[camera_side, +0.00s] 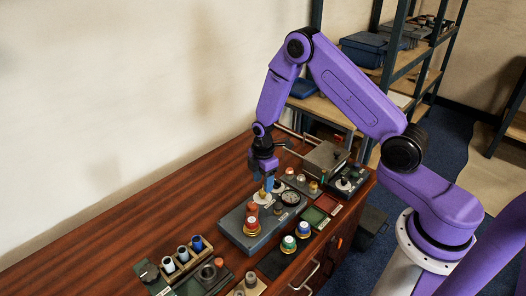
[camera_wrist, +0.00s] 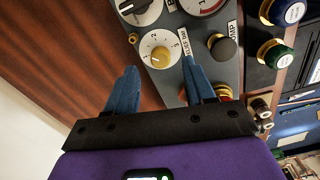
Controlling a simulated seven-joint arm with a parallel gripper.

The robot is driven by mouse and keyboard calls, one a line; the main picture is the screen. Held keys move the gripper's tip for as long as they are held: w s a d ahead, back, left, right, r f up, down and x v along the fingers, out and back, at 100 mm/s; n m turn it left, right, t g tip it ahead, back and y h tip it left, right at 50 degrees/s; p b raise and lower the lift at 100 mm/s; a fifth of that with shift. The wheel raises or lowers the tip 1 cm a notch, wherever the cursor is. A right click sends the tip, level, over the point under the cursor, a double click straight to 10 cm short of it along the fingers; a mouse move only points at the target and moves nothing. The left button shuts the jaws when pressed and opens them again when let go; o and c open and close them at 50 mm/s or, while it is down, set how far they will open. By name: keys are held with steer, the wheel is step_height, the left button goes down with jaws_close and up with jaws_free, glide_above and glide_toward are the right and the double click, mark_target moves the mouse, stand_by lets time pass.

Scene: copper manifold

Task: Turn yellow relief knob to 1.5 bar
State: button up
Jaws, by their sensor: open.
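The yellow relief knob (camera_wrist: 159,58) sits at the centre of a white numbered dial (camera_wrist: 152,41) in the wrist view. A label reading "relief bar" (camera_wrist: 186,42) is beside the dial. The knob's exact reading is too small to tell. My gripper (camera_wrist: 159,66) is open, with its blue fingers apart on either side of the knob's line and nothing between them. In the side view my gripper (camera_side: 268,182) points down just above the knob (camera_side: 262,194), which it partly hides. Contact cannot be told.
The grey manifold panel (camera_side: 235,222) also carries a pressure gauge (camera_side: 290,197) and an orange-red knob (camera_side: 252,222). A dark knob (camera_wrist: 223,49) is close to the right finger. Blue and green knobs (camera_side: 302,229) stand nearby.

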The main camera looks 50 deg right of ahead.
step_height(320, 180, up, 14)
steer(key=shift+f, duration=0.15)
stand_by(0.3)
steer(key=s+a+r+m, duration=0.1)
steer(key=s+a+r, duration=0.3)
steer(key=s, duration=0.3)
steer(key=s+a+r+m, duration=0.1)
steer(key=s+a+r, duration=0.3)
steer(key=s, duration=0.3)
steer(key=s+d+r, duration=0.1)
steer(key=s, duration=0.8)
steer(key=s+d+r+m, duration=0.1)
steer(key=s+r, duration=0.1)
steer(key=s, duration=0.7)
steer(key=shift+s+d, duration=0.25)
steer(key=shift+s, duration=0.1)
